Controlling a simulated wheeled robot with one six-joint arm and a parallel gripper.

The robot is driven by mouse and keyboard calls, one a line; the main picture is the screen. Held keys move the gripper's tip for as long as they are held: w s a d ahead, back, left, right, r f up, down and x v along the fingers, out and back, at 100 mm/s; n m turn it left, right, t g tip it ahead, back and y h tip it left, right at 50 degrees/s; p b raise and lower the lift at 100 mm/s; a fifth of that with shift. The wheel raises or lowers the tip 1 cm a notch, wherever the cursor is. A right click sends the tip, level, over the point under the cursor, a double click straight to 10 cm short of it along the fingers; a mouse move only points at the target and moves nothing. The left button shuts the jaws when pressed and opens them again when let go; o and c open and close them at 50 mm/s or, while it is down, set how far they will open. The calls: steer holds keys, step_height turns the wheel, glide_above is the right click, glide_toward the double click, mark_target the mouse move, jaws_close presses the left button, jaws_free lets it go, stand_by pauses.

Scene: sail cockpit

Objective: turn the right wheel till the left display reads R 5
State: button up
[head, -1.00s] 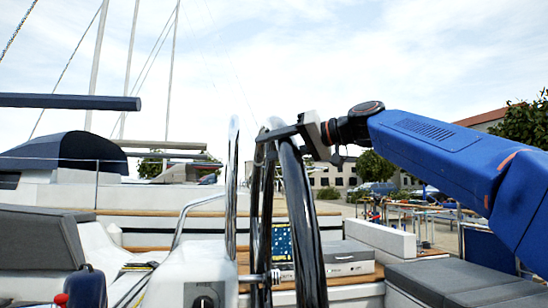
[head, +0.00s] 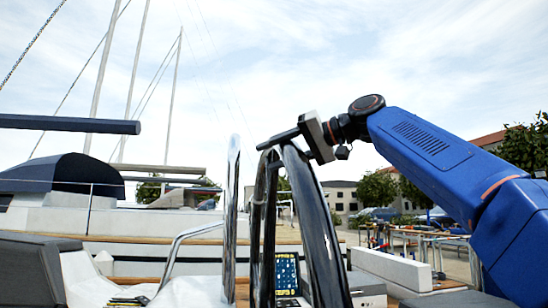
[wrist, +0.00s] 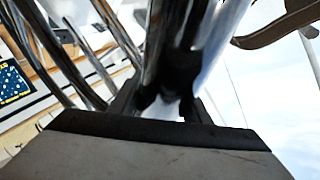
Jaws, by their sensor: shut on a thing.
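The right wheel (head: 318,230) is a large dark, shiny rim seen nearly edge-on in the middle of the head view. My gripper (head: 282,139) is at the top of this rim, its dark fingers reaching left across it. In the wrist view my gripper (wrist: 165,105) is shut on the wheel rim (wrist: 185,35), which runs up out of the picture between the fingers. The left display is not recognisable in either view, and no reading can be made out.
A chrome rail (head: 231,215) stands just left of the wheel. A blue speckled panel (head: 287,272) shows low behind the wheel, and a white block (head: 391,268) stands to its right. A dark box (head: 28,272) is at the lower left. The space above the wheel is open sky.

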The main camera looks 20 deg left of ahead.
steer(key=o, duration=1.4)
steer(key=shift+s+r, duration=0.1)
steer(key=shift+s, duration=0.05)
steer(key=shift+o, duration=0.2)
steer(key=shift+d, duration=0.1)
steer(key=v, duration=1.7)
steer(key=shift+d, duration=0.15)
steer(key=s+d+f+m+t+h, duration=0.1)
steer(key=d+f+m+t+h, duration=0.15)
steer(key=d+f, duration=0.6)
steer(key=s+d+f+m+t+h, duration=0.1)
steer(key=d+f+m+h, duration=0.3)
steer(key=f, duration=0.8)
steer(key=s+d+f+m+t+h, duration=0.1)
steer(key=d+f+t+h, duration=0.1)
steer(key=d+f, duration=0.7)
steer(key=s+d+f+h, duration=0.2)
steer(key=s+d+f, duration=0.3)
steer(key=f, duration=0.8)
steer(key=s+d+f+g+h, duration=0.1)
steer(key=s+d+f+h, duration=0.1)
steer(key=s+d+f, duration=0.4)
steer(key=s+d+f+m+h, duration=0.1)
steer(key=s+d+f, duration=0.5)
steer(key=f, duration=1.5)
steer(key=s+h, duration=0.1)
steer(key=s, duration=0.3)
steer(key=shift+s+d+g+h, duration=0.25)
steer(key=shift+g+h, duration=0.1)
